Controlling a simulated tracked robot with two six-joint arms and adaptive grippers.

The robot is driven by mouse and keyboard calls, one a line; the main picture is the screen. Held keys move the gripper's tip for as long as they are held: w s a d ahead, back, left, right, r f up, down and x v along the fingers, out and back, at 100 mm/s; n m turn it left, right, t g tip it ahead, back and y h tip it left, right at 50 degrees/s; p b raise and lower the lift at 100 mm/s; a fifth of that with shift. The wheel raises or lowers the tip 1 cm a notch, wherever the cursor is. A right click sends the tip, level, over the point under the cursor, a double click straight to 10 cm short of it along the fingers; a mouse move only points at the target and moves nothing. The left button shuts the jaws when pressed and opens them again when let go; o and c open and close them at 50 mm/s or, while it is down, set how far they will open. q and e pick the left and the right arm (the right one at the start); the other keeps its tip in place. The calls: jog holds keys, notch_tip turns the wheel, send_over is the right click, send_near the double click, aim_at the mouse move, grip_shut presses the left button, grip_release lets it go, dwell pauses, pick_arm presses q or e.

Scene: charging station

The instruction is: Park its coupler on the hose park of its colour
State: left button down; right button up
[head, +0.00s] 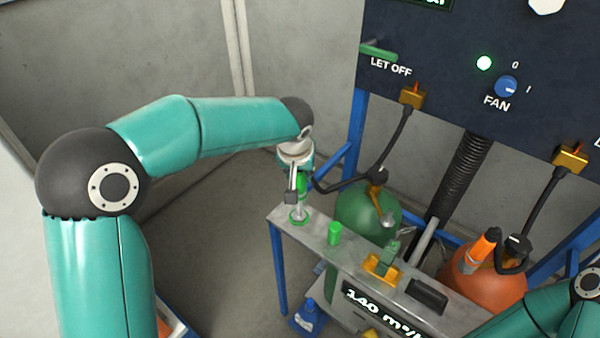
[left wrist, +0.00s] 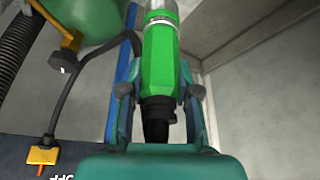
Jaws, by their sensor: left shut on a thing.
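My left gripper (head: 297,178) is shut on a green coupler (left wrist: 160,62), with one finger on each side of it in the left wrist view. The coupler has a silver collar and a dark hose end. In the head view the coupler (head: 302,184) is partly hidden by a finger. I cannot tell whether the coupler is seated on the post. My right gripper is out of view.
A short green cylinder (head: 334,233) stands right of the post. A green tank (head: 362,210) is behind the bench, and an orange tank (head: 470,275) with an orange coupler (head: 485,246) is at right. The dark panel (head: 440,70) rises behind. A black hose (head: 345,187) runs toward my left gripper.

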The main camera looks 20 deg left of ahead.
aim_at(299, 187)
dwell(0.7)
pick_arm(q)
jog(key=shift+f+b, duration=2.6)
jog(key=shift+b, duration=0.1)
jog(key=c, duration=0.8)
grip_release()
jog(key=shift+o, duration=0.2)
jog(key=shift+r, duration=0.1)
jog(key=v, duration=1.2)
